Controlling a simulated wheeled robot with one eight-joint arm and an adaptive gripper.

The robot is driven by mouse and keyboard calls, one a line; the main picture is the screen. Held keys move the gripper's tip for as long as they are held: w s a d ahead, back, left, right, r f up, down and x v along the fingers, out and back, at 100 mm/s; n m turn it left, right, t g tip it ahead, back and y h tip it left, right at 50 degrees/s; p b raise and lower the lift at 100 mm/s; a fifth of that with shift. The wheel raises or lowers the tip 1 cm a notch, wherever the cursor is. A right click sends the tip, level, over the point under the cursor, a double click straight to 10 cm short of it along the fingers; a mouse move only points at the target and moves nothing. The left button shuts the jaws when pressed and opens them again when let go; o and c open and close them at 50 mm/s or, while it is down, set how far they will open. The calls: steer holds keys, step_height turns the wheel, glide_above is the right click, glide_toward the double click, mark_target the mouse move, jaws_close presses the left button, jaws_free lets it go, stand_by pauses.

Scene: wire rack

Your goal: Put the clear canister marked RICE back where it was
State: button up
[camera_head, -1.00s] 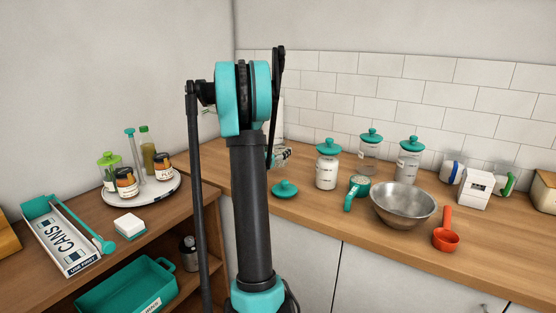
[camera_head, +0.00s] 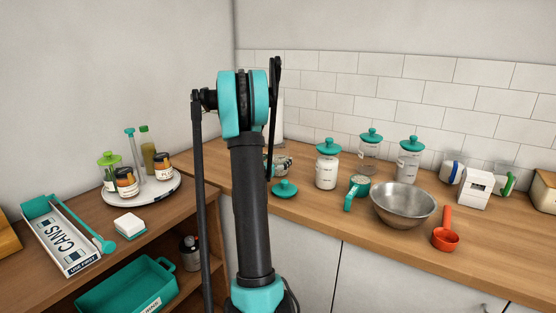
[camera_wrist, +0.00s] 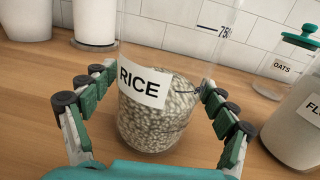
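The clear canister marked RICE (camera_wrist: 155,110) shows large in the wrist view, partly filled with pale grains. A white label is on its front; its top is cut off by the picture. My gripper (camera_wrist: 158,78) has one finger on each side of it, fingertips close to its walls. I cannot tell whether they press on it. The canister looks nearly upright, at or just above the wooden counter (camera_wrist: 40,85). In the head view, my arm hides most of the gripper and canister. A loose teal lid (camera_head: 285,189) lies on the counter.
A white-filled canister (camera_wrist: 297,130) stands close on the right, with the OATS canister (camera_wrist: 283,68) behind it. White cylinders (camera_wrist: 95,22) stand at the back left. A metal bowl (camera_head: 403,205), a teal scoop (camera_head: 359,187) and a red scoop (camera_head: 446,237) sit further right.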

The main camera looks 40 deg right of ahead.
steer(key=shift+r, duration=0.15)
steer(key=v, duration=1.2)
